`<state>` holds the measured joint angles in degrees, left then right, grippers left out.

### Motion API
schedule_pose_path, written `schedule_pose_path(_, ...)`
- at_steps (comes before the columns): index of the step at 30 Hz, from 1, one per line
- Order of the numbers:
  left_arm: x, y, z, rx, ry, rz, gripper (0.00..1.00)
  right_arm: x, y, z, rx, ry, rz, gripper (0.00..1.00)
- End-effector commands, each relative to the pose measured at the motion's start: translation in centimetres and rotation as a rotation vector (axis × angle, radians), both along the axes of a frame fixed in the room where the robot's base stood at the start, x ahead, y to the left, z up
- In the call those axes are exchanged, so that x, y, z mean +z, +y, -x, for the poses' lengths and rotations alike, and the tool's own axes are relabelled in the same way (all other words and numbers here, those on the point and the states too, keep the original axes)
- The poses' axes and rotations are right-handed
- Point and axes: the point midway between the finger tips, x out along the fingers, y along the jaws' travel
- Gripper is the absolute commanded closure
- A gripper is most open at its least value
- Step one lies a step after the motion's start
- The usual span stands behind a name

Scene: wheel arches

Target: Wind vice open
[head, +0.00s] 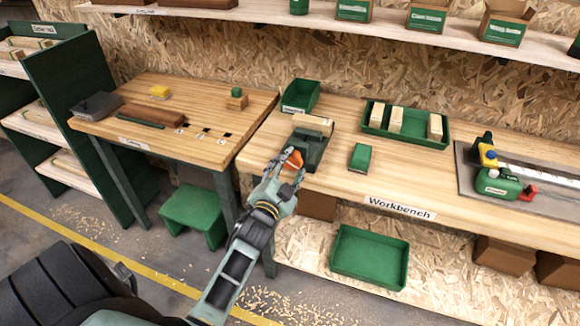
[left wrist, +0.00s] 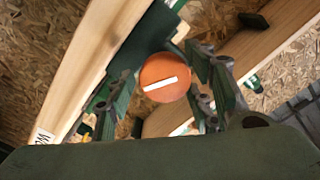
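The dark green vice (head: 309,150) stands at the left front of the workbench (head: 330,185), with a pale wooden block (head: 315,124) at its top. Its round orange knob (head: 294,158) faces the front and has a white line across it in the left wrist view (left wrist: 165,77). My left gripper (head: 287,163) is at the knob, its fingers open on both sides of it. In the left wrist view, the fingers (left wrist: 163,82) flank the knob, with a small gap at the left; contact at the right is unclear. My right gripper is not in view.
A green bin (head: 300,95) stands behind the vice and a small green box (head: 360,157) to its right. A green tray (head: 372,131) holds pale blocks. A second table (head: 150,85) is at the left, a green stool (head: 193,212) below it.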

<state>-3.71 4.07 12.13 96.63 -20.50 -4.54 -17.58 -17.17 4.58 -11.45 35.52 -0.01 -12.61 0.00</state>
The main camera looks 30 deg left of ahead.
Motion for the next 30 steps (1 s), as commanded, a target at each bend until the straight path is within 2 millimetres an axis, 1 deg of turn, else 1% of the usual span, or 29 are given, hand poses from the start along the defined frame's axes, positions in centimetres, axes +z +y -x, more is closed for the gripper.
schedule_pose_path(1,-0.3,0.0,0.1,0.001,0.005,0.001,0.46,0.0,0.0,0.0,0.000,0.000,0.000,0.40)
schedule_pose_path(3,-0.2,0.0,0.1,0.001,0.003,0.001,0.41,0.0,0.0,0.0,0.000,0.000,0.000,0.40)
schedule_pose_path(12,0.1,0.0,0.1,0.001,-0.002,-0.001,0.41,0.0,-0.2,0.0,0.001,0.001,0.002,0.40)
schedule_pose_path(16,0.0,-0.2,0.9,0.000,-0.001,-0.001,0.41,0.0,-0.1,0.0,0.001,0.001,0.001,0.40)
schedule_pose_path(20,0.0,-0.7,3.0,0.001,0.001,0.000,0.41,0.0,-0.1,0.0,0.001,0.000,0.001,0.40)
schedule_pose_path(27,-0.1,-1.9,7.9,0.001,0.002,0.000,0.41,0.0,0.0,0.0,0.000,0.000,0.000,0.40)
schedule_pose_path(30,0.0,-2.3,9.5,0.001,0.001,0.000,0.41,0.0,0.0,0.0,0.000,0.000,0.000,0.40)
